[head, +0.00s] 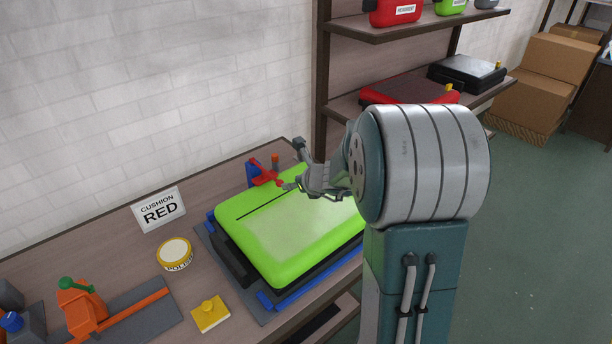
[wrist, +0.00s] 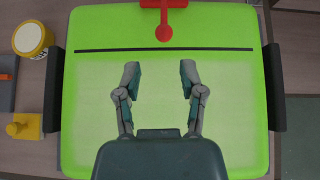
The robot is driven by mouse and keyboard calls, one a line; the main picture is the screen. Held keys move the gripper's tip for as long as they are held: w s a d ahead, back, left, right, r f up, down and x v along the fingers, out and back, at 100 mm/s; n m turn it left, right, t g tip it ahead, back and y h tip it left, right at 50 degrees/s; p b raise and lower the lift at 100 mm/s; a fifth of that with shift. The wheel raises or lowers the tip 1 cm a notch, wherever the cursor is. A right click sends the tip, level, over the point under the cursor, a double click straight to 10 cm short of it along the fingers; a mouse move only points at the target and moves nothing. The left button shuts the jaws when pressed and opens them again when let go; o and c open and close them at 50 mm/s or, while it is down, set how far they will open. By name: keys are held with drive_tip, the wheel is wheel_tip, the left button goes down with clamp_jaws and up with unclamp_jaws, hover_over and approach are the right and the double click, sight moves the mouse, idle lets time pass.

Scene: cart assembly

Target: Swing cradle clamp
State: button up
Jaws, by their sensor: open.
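The red cradle clamp (head: 264,172) with a blue base stands at the far edge of the bright green case (head: 290,232). In the wrist view the clamp's red arm (wrist: 164,14) reaches from the top edge over the green lid (wrist: 160,110) and ends in a round red pad. I cannot tell whether the pad touches the lid. The case sits in a blue cradle (head: 290,298). My gripper (head: 296,166) is open and empty above the lid, close to the clamp in the head view. In the wrist view its fingers (wrist: 160,75) are apart, below the pad.
A "CUSHION RED" sign (head: 159,209), a yellow-rimmed tin (head: 175,253) and a yellow knobbed block (head: 210,313) stand left of the case. An orange fixture (head: 82,305) is farther left. A shelf (head: 420,28) with cases stands behind my arm.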

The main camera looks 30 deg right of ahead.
sight(281, 183)
drive_tip(key=shift+w+d+f+m, duration=0.15)
drive_tip(key=shift+d+f+m, duration=0.15)
drive_tip(key=shift+d, duration=0.3)
drive_tip(key=shift+w+a+f, duration=0.45)
drive_tip(key=shift+w+a, duration=0.05)
drive_tip(key=shift+w, duration=0.15)
drive_tip(key=shift+w+a+f, duration=0.4)
drive_tip(key=shift+w+a, duration=0.1)
drive_tip(key=shift+w, duration=0.1)
drive_tip(key=x, duration=0.2)
drive_tip(key=d+x, duration=0.1)
drive_tip(key=x, duration=0.1)
drive_tip(key=shift+w+f, duration=0.1)
drive_tip(key=shift+f, duration=0.1)
drive_tip(key=shift+w+f, duration=0.1)
drive_tip(key=shift+w, duration=0.1)
drive_tip(key=shift+c, duration=0.9)
drive_tip(key=c, duration=0.4)
drive_tip(key=shift+a, duration=0.3)
drive_tip(key=shift+c, duration=0.3)
